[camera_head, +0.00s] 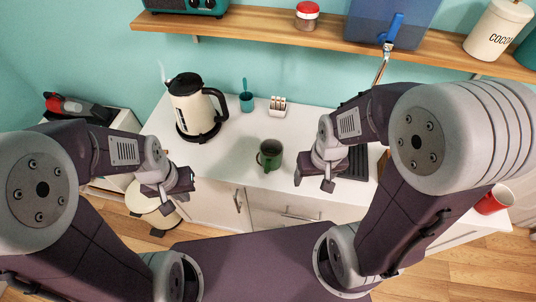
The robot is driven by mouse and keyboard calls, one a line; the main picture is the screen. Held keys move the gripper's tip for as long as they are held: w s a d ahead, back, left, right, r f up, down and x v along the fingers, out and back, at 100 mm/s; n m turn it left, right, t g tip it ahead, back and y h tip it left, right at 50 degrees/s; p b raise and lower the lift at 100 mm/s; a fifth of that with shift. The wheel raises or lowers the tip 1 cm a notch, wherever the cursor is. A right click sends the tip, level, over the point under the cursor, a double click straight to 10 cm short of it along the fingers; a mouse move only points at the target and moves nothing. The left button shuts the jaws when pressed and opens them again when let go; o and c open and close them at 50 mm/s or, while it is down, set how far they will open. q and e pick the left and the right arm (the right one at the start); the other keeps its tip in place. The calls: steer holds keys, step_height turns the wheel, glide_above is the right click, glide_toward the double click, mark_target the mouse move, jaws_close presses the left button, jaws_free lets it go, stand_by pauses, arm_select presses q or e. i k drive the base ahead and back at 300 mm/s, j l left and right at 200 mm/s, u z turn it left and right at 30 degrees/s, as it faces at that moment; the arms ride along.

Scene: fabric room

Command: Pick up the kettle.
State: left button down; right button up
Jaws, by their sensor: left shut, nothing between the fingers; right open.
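The kettle (191,105) is cream-coloured with a black lid, black handle and black base. It stands upright on the white counter at the back left, its handle towards the right. My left gripper (181,193) is shut and empty, in front of the counter's front edge and below the kettle in the picture, apart from it. My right gripper (312,182) is open and empty near the counter's front edge, to the right of the green mug and well away from the kettle.
A green mug (269,155) stands near the counter's front edge. A teal utensil pot (247,102) and a white rack (278,106) stand behind it. A wooden shelf (260,24) runs above the counter. A red mug (494,199) is at the far right. The counter (228,150) is clear between kettle and green mug.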

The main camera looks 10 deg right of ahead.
mark_target(195, 113)
steer(key=i+j+z, duration=0.1)
steer(key=j+z, duration=0.25)
steer(key=i+j+z, duration=0.1)
steer(key=j+z, duration=0.2)
